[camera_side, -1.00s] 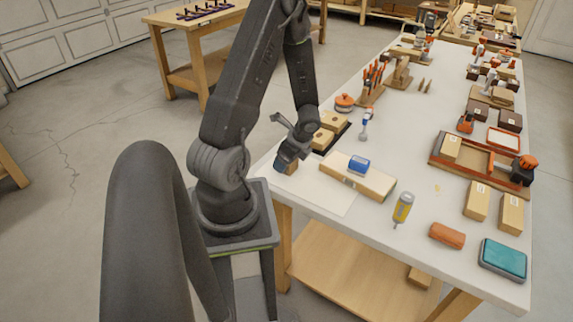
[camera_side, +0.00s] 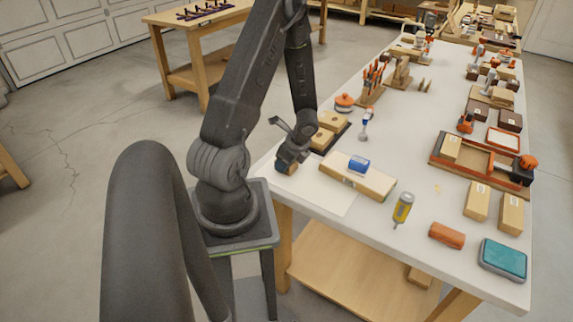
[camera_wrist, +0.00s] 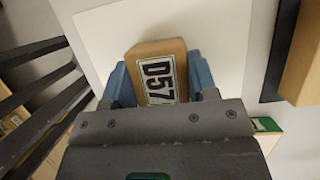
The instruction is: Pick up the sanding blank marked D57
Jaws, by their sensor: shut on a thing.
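The sanding blank marked D57 (camera_wrist: 158,72) is a small tan wooden block with a black-and-white label, seen in the wrist view between the two blue fingers of my gripper (camera_wrist: 160,80). The fingers are against its left and right sides, and the label faces the camera. In the side view my gripper (camera_side: 285,166) is low over the white sheet (camera_side: 325,195) at the near left end of the bench. Only a small part of the block (camera_side: 292,169) shows there. I cannot tell whether it touches the sheet.
A long wooden block (camera_side: 345,178) with a blue-topped item (camera_side: 359,164) lies right of my gripper. A dark tray with wooden blocks (camera_side: 322,138) stands just behind. The front of the sheet is clear.

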